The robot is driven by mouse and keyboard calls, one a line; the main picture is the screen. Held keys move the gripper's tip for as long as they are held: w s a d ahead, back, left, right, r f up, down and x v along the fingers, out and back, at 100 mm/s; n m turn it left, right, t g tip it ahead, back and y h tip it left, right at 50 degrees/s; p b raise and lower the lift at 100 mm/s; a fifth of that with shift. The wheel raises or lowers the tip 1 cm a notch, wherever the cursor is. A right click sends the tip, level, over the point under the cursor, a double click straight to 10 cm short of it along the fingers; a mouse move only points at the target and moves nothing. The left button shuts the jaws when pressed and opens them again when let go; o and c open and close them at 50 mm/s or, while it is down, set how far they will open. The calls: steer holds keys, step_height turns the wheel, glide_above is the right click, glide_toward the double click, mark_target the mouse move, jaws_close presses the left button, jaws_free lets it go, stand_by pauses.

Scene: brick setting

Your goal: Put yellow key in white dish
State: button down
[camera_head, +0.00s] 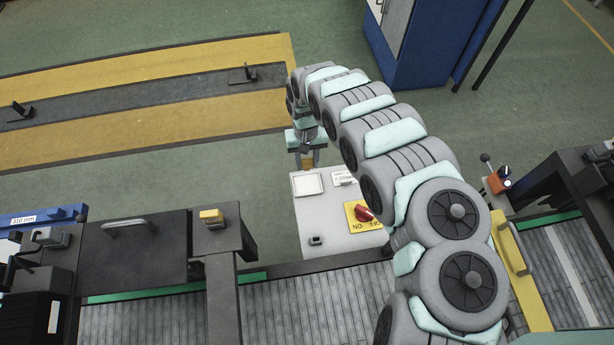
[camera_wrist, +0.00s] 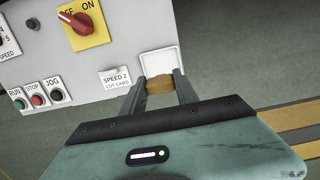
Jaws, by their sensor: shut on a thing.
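My gripper (camera_wrist: 159,84) is shut on a small yellow-brown block-like piece, the yellow key (camera_wrist: 160,87), held between its two fingertips. The key's full shape is hidden by the fingers. The white dish (camera_wrist: 158,60), a square shallow tray, shows just beyond the fingertips in the wrist view. In the head view the dish (camera_head: 307,184) lies at the upper left corner of the white control panel. My gripper (camera_head: 307,150) is at the panel's far edge, behind the dish in the picture, with the key (camera_head: 307,161) pointing down. The height above the dish cannot be told.
The panel has a red rotary switch on a yellow plate (camera_head: 362,214), a "SPEED 2" label (camera_wrist: 115,77) and several push buttons (camera_wrist: 37,100). A dark machine housing (camera_head: 130,250) with another yellow piece (camera_head: 211,216) stands left. Conveyor rollers (camera_head: 310,310) run in front.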

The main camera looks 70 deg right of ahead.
mark_target(307, 169)
step_height(307, 169, down, 8)
steer(key=shift+r+b, duration=0.25)
steer(key=shift+b, duration=0.1)
step_height(307, 169, down, 2)
steer(key=shift+w+f+b, duration=0.15)
steer(key=shift+b, duration=0.3)
steer(key=shift+d+f, duration=0.1)
steer(key=shift+f, duration=0.15)
steer(key=shift+f, duration=0.1)
steer(key=c, duration=0.9)
jaws_free()
steer(key=shift+c, duration=0.2)
step_height(307, 169, up, 12)
steer(key=d, duration=0.1)
steer(key=shift+w+p, duration=0.25)
steer(key=shift+p, duration=0.1)
